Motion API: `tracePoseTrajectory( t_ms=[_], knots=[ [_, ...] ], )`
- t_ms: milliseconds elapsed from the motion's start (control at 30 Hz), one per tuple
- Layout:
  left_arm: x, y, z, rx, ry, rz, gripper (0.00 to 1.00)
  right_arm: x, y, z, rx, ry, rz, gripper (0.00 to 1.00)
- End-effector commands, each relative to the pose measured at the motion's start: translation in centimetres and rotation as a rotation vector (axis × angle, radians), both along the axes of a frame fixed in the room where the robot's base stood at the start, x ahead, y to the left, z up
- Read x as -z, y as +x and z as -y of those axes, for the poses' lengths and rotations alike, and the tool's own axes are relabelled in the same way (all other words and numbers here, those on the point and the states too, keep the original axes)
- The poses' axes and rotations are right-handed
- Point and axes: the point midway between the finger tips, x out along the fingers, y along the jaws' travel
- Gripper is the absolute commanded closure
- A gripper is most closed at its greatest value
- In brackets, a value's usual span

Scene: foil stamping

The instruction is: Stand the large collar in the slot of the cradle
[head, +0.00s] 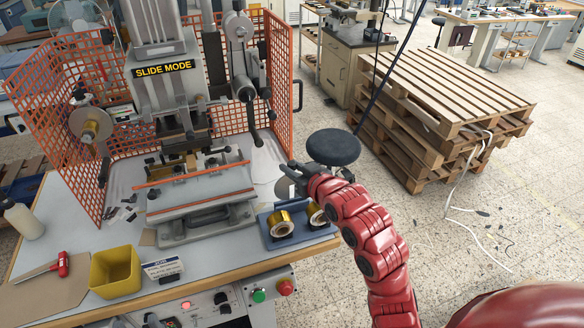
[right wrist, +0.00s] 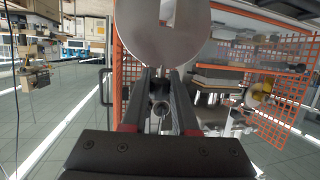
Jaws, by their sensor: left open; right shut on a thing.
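The large collar is a flat grey disc with an opening in it, seen in the right wrist view (right wrist: 130,42) and partly in the head view (head: 282,190). My right gripper (right wrist: 160,76) is shut on the collar's edge. In the head view, my right gripper (head: 291,178) holds it above the back of the blue holder (head: 303,239), apparently the cradle. I cannot make out a free slot there. My left gripper is not in view.
The stamping press (head: 180,120) stands left of the holder, with an orange mesh guard (head: 279,70) around it. A yellow bin (head: 115,272) and a small sign (head: 162,268) are at the table's front. Wooden pallets (head: 440,95) stand on the floor at the right.

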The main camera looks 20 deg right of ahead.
Motion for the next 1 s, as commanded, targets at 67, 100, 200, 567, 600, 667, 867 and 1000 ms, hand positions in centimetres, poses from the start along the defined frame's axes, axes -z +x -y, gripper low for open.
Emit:
tracePoseTrajectory(
  t_ms=[67, 100, 200, 567, 600, 667, 867, 1000],
  knots=[
    [0.02, 0.0, 0.0, 0.0, 0.0, 0.0, 0.5, -0.04, 0.0, -0.01, 0.0, 0.0, 0.001, 1.0],
    [0.06, 0.0, 0.0, 0.0, 0.0, 0.0, 0.5, -0.02, 0.0, -0.01, 0.0, 0.0, 0.001, 1.0],
    [0.3, 0.0, 0.0, 0.0, 0.0, 0.0, 0.5, 0.06, 0.02, -0.01, 0.0, 0.0, 0.001, 1.0],
    [0.47, 0.0, 0.0, 0.0, 0.0, 0.0, 0.5, -0.04, 0.04, 0.0, 0.001, -0.001, 0.001, 1.0],
    [0.47, -0.01, 0.0, 0.0, 0.0, 0.0, 0.5, -0.04, 0.05, 0.0, 0.001, -0.001, 0.0, 1.0],
    [0.47, 0.0, 0.0, 0.0, 0.0, 0.0, 0.5, -0.04, 0.04, -0.01, 0.0, -0.001, 0.001, 1.0],
    [0.6, 0.0, 0.0, 0.0, 0.0, 0.0, 0.5, 0.01, 0.05, -0.01, 0.0, 0.0, 0.001, 1.0],
    [0.94, -0.01, 0.0, 0.0, 0.0, 0.0, 0.5, 0.03, 0.06, -0.02, 0.0, 0.001, 0.003, 1.0]
  ],
)
